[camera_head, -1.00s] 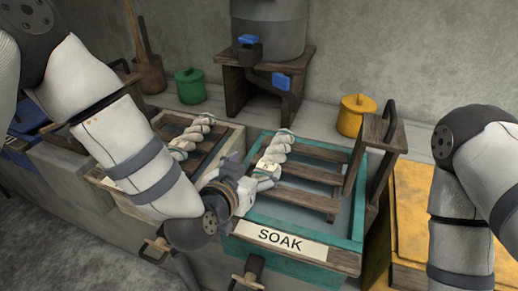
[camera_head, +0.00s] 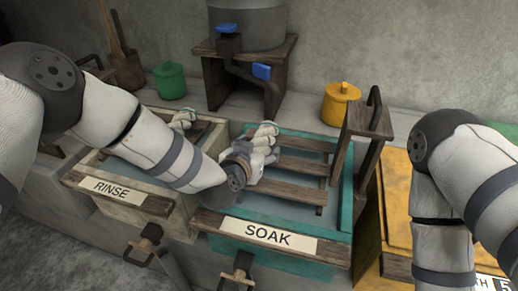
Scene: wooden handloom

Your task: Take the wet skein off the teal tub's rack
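The teal tub (camera_head: 346,205), labelled SOAK, stands at the centre with a slatted wooden rack (camera_head: 292,190) across its top. A pale twisted skein (camera_head: 264,133) lies at the rack's left side; its far end shows. My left gripper (camera_head: 258,158) is at the skein's near part and covers it. It seems to touch the skein, but its fingers blend with the pale strands, so I cannot tell whether they are closed. My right arm (camera_head: 445,190) hangs at the right, with its gripper out of view.
The RINSE tub (camera_head: 158,205) stands to the left, with another pale skein (camera_head: 183,118) partly behind my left arm. An upright wooden handle frame (camera_head: 366,120) stands at the teal tub's right. A yellow pot (camera_head: 340,104), green pot (camera_head: 170,82) and grey tank (camera_head: 258,28) are behind.

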